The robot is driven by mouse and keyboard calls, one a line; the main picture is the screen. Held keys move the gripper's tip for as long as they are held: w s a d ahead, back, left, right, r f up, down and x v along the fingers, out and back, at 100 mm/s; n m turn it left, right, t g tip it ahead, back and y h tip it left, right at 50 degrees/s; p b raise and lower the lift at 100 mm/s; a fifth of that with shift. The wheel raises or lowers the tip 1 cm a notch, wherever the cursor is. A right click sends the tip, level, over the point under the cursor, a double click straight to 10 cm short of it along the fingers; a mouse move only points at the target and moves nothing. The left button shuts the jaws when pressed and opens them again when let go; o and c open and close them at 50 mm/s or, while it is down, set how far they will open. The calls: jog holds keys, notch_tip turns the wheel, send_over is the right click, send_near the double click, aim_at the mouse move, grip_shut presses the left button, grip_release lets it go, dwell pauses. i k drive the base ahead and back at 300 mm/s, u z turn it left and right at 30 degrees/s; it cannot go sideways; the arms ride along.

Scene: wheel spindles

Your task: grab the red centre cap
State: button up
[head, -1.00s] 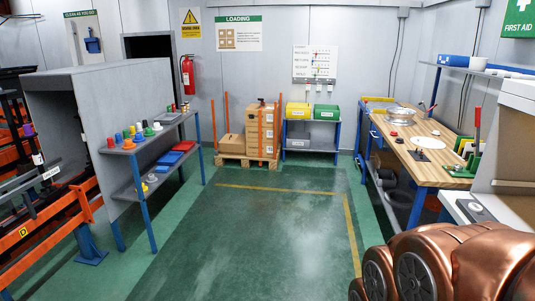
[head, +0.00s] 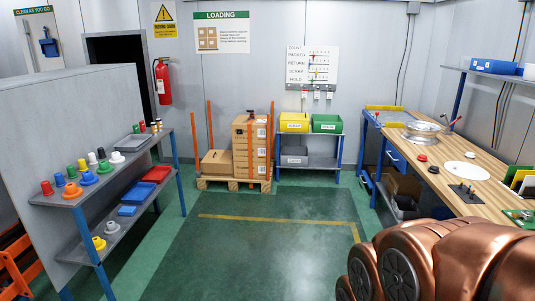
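Several red things are in view, and I cannot tell at this size which is the red centre cap. A small red round piece (head: 422,158) lies on the wooden workbench (head: 395,144) at right, with a smaller reddish piece (head: 433,170) just in front of it. A red cylinder (head: 46,188) stands at the left end of the grey shelf's top among other coloured pieces. My copper arm fills the lower right corner. My gripper's fingers do not show, and all the red pieces are well away from the arm.
The bench also holds a silver wheel rim (head: 423,132), a white disc (head: 467,171) and a dark plate with pins (head: 467,193). The left shelf (head: 130,167) carries coloured caps and trays. Boxes on a pallet (head: 233,184) stand at the back. The green floor between is clear.

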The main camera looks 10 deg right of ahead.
aim_at(422, 158)
jog(key=z, duration=0.2)
jog(key=i, duration=1.75)
jog(key=z, duration=0.85)
jog(key=i, duration=2.1)
jog(key=z, duration=0.5)
